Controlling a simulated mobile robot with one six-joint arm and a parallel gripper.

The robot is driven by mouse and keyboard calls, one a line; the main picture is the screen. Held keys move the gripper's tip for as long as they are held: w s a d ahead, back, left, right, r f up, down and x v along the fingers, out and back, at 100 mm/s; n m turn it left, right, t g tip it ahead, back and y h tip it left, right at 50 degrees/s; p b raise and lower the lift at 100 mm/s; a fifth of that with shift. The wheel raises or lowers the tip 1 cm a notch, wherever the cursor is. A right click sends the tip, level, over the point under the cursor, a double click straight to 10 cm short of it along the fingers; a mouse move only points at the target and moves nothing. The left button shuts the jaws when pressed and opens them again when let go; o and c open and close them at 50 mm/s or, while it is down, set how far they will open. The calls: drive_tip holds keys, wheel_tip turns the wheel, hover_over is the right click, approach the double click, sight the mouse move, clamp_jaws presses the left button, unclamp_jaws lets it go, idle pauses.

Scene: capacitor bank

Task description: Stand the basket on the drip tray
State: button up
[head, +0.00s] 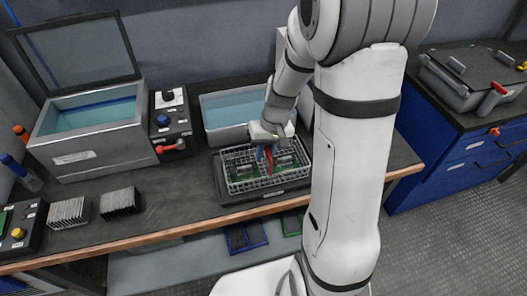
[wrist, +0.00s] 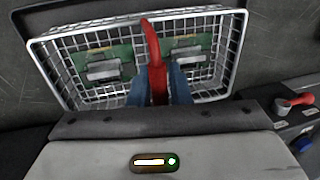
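The white wire basket (head: 236,187) has a red handle and holds green circuit boards. It also shows in the wrist view (wrist: 70,98), slightly tilted in the picture. My gripper (head: 268,154) is over the basket's middle, its blue fingers close on both sides of the red handle (wrist: 157,70). The dark drip tray (head: 262,204) is under the basket, its rim showing along the front. The basket looks level and within the tray's outline. I cannot tell whether its bottom touches the tray.
An open tank with blue liquid (head: 95,113) stands at the left, its lid raised. A second tank (head: 237,105) is behind the basket. A control box with a red lever (head: 172,146) stands between them. Finned blocks (head: 120,202) lie on the front left bench.

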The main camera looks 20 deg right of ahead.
drive_tip(key=o, duration=0.3)
wheel_tip(320, 180, up, 12)
drive_tip(key=d+p, duration=0.2)
drive_tip(key=s+r, duration=0.1)
drive_tip(key=s, duration=0.3)
drive_tip(key=s+a+r+t+h, duration=0.1)
drive_tip(key=s, duration=0.4)
drive_tip(key=s+a+r+t+h, duration=0.1)
drive_tip(key=s+r, duration=0.1)
drive_tip(key=s, duration=0.2)
drive_tip(key=shift+s+a, duration=0.1)
drive_tip(key=shift+s, duration=0.3)
wheel_tip(320, 180, up, 4)
drive_tip(key=p, duration=0.2)
drive_tip(key=shift+s+f+t+p, duration=0.1)
drive_tip(key=shift+f+t+p, duration=0.1)
drive_tip(key=shift+t+p, duration=0.15)
